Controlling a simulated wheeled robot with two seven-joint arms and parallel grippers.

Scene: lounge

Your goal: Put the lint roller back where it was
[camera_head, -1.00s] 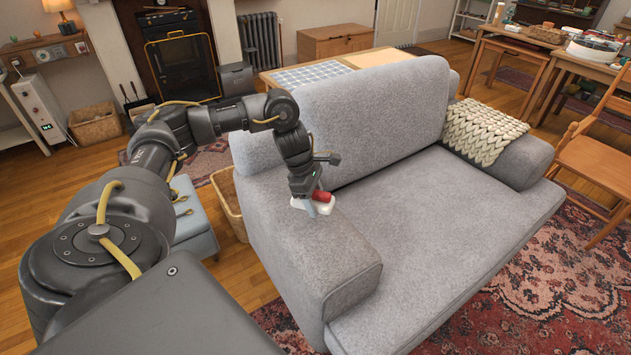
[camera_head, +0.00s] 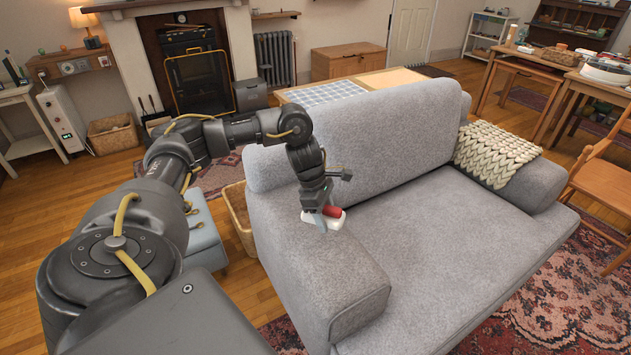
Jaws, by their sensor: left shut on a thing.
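My left gripper (camera_head: 322,212) is at the left armrest of the grey sofa (camera_head: 430,235). It is shut on the lint roller (camera_head: 333,211), whose red part shows beside the fingers. A white piece (camera_head: 312,217) shows just under and around the fingers, at the top of the armrest; I cannot tell whether it is part of the roller or a separate holder. I also cannot tell whether the roller touches the armrest. The gripper hides part of the roller. My right gripper is not in view.
A chunky cream knit throw (camera_head: 495,152) lies over the far right armrest. The sofa seat is clear. A wicker basket (camera_head: 238,215) stands on the floor left of the sofa. A wooden chair (camera_head: 603,183) and tables are at the right.

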